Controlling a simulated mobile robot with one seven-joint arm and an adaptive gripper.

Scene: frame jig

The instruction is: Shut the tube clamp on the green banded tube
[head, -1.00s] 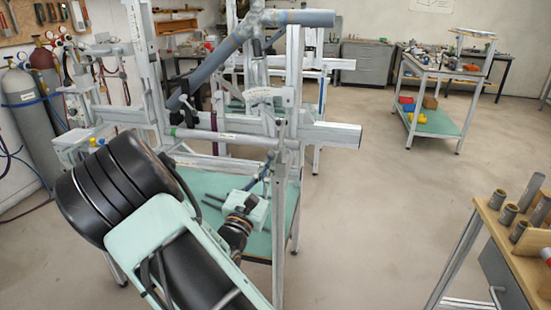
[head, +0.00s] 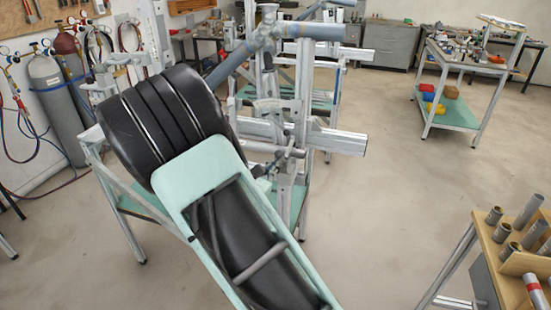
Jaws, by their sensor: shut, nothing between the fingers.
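The frame jig (head: 338,142) stands beyond my arm, with grey tubes and metal beams on it. The large black and mint-green links of my arm cover its left and lower middle parts. A short right-hand stretch of a thin grey tube (head: 290,153) shows just right of my arm, beside an upright post. The tube's green band is hidden behind my arm. Small grey clamp parts (head: 268,107) show near the post, but I cannot tell whether the tube clamp is open or shut. I cannot make out my gripper; it appears hidden behind my own arm.
A thick grey tube (head: 312,31) crosses the jig's top. Gas cylinders (head: 52,95) stand at the left wall. A bench with upright tube pieces (head: 508,290) is at lower right. A trolley (head: 455,115) stands at back right. The floor between is clear.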

